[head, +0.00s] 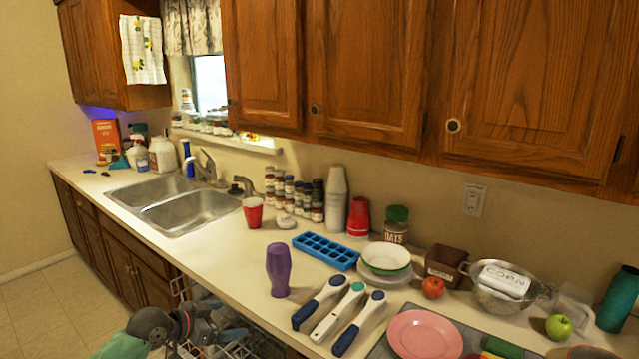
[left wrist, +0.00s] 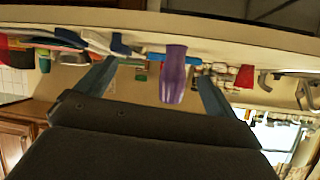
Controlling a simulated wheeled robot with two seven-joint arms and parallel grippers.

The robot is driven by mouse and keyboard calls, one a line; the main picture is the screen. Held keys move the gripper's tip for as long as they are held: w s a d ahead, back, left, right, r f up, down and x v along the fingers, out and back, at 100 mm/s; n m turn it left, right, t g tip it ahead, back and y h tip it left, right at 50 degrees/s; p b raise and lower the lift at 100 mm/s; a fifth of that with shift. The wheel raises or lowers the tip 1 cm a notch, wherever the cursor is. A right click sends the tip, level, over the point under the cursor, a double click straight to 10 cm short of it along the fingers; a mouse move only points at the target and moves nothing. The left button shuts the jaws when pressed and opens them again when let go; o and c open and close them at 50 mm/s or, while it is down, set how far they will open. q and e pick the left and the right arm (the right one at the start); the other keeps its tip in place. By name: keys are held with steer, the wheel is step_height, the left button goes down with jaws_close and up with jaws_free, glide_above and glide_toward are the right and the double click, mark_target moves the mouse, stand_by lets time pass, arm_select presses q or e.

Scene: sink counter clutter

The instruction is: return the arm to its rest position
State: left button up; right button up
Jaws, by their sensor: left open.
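My left gripper (head: 222,320) is low at the bottom left of the head view, in front of the counter's front edge and over a white wire rack. In the left wrist view its two blue-grey fingers (left wrist: 155,72) are spread apart with nothing held between them. The purple bottle (head: 279,270) stands upright on the counter, apart from the gripper. It also shows upside down in the left wrist view (left wrist: 173,75), beyond the fingers. My right gripper is not in view.
The wire rack (head: 255,345) lies below the counter edge. Ice cream scoop-like tools (head: 338,312), a blue ice tray (head: 325,251), a pink plate (head: 425,335) and a colander (head: 497,298) crowd the counter. The double sink (head: 178,212) is at left; floor (head: 40,305) there is clear.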

arm_select(q)
steer(key=s+d+f+n+g+y, duration=0.1)
steer(key=s+d+f+y, duration=0.15)
steer(key=s+f, duration=0.55)
steer(key=s+d+f+n+g+y, duration=0.1)
steer(key=s+d+f, duration=0.4)
steer(key=s, duration=0.5)
steer(key=s+a+f+n+g+y, duration=0.2)
steer(key=s+a+f+n, duration=0.1)
steer(key=s, duration=0.8)
steer(key=s+a+f+n+g+y, duration=0.2)
steer(key=s+f+n+y, duration=0.1)
steer(key=s, duration=0.7)
steer(key=s+d+f+g, duration=0.1)
steer(key=s+f, duration=0.1)
steer(key=f, duration=1.9)
steer(key=s+d+f, duration=0.2)
steer(key=s+f, duration=0.1)
steer(key=f, duration=1.8)
steer(key=shift+s+g, duration=0.25)
steer(key=shift+g, duration=0.15)
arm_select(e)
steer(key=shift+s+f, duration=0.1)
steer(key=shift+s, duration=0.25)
